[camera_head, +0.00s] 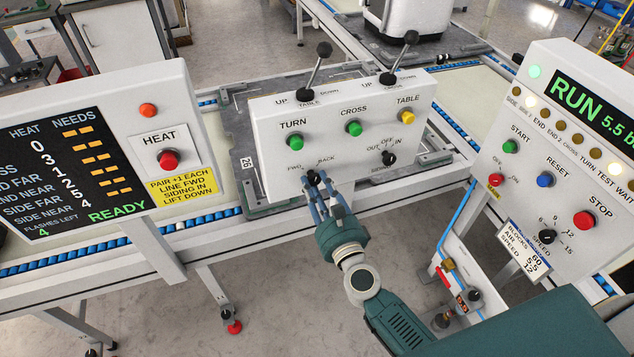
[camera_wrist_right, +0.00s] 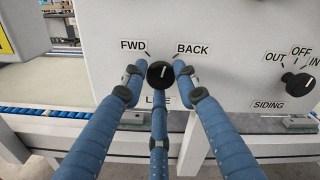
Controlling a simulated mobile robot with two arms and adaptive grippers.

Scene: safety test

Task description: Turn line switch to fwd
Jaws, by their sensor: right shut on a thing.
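The line switch is a black round knob (camera_wrist_right: 160,75) low on the white control box (camera_head: 268,150). Its FWD label (camera_wrist_right: 133,45) is at upper left and its BACK label (camera_wrist_right: 193,49) at upper right. A short pale mark on the knob points roughly upward, leaning slightly right, between the two labels. My right gripper (camera_head: 319,181) reaches the knob from below. In the right wrist view its blue fingers (camera_wrist_right: 160,84) close around the knob from left, right and below. The lower finger partly hides the LINE label. My left gripper is not in view.
The black SIDING knob (camera_head: 389,158) sits to the right on the same box. TURN, CROSS and TABLE buttons and two upright levers (camera_head: 319,65) are above. A HEAT panel (camera_head: 100,140) stands left and a RUN panel (camera_head: 560,150) reading RUN stands right, near my right arm.

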